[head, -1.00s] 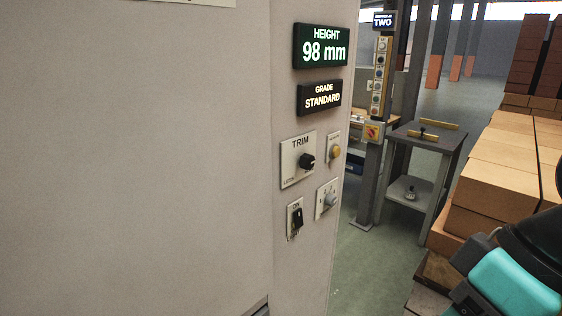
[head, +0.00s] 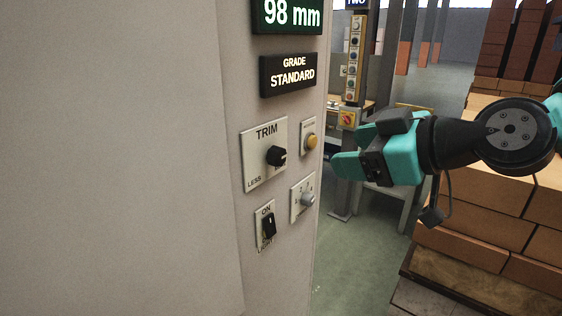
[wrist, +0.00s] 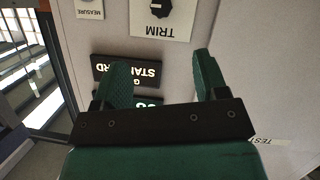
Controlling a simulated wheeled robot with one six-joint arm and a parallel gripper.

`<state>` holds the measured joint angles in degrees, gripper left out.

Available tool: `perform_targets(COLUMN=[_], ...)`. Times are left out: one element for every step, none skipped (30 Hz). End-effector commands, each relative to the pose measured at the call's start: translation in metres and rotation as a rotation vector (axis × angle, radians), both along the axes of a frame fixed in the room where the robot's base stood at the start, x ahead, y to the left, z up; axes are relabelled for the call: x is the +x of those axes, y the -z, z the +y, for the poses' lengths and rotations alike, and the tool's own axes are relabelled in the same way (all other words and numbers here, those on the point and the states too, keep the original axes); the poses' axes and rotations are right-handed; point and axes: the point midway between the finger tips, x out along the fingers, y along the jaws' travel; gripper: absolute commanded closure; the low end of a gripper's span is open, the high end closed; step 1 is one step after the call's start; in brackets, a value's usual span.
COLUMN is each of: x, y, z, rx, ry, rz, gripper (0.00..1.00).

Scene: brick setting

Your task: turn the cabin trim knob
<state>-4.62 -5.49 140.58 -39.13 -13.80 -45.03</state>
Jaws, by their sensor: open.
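The black trim knob (head: 277,156) sits on a white plate marked TRIM and LESS on the grey cabin panel. In the wrist view the knob (wrist: 160,8) shows upside down at the top edge, partly cut off. My gripper (head: 338,163) is to the right of the panel in the head view, its fingers pointing left, apart from the knob. In the wrist view my gripper (wrist: 163,75) has its two green fingers spread with nothing between them, in front of the grade display (wrist: 125,73). The height display (head: 287,13) reads 98 mm and the grade display reads STANDARD.
A yellow button (head: 311,141), a grey selector knob (head: 307,199) and a black ON switch (head: 269,225) sit close around the trim plate. Stacked bricks (head: 470,230) stand at right. A post with buttons (head: 354,60) stands behind. Green floor lies between.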

Motion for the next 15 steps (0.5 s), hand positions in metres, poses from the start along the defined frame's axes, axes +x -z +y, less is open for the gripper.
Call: perform_targets(x=[0.004, 0.006, 0.011, 0.015, 0.019, 0.025, 0.029, 0.033, 0.039, 0.043, 0.047, 0.053, 0.057, 0.062, 0.067], y=[0.001, 0.003, 0.006, 0.008, 0.010, 0.013, 0.016, 0.019, 0.021, 0.023, 0.026, 0.029, 0.031, 0.034, 0.038], z=[0.005, 0.009, 0.015, 0.019, 0.023, 0.029, 0.034, 0.038, 0.044, 0.048, 0.052, 0.058, 0.063, 0.067, 0.073], rx=[-0.001, -0.001, -0.002, -0.003, -0.001, -0.003, -0.003, -0.003, -0.004, -0.003, -0.004, -0.003, -0.003, -0.004, -0.004], ry=[-0.004, -0.006, -0.007, -0.007, -0.006, -0.007, -0.007, -0.007, -0.006, -0.006, -0.005, -0.005, -0.006, -0.005, -0.005], rz=[0.004, 0.007, 0.007, 0.008, 0.008, 0.009, 0.008, 0.009, 0.010, 0.009, 0.010, 0.008, 0.009, 0.009, 0.009], gripper=[0.33, 0.33, 0.33, 0.33, 0.33, 0.33, 0.33, 0.33, 0.33, 0.33, 0.33, 0.33, 0.33, 0.33, 0.33])
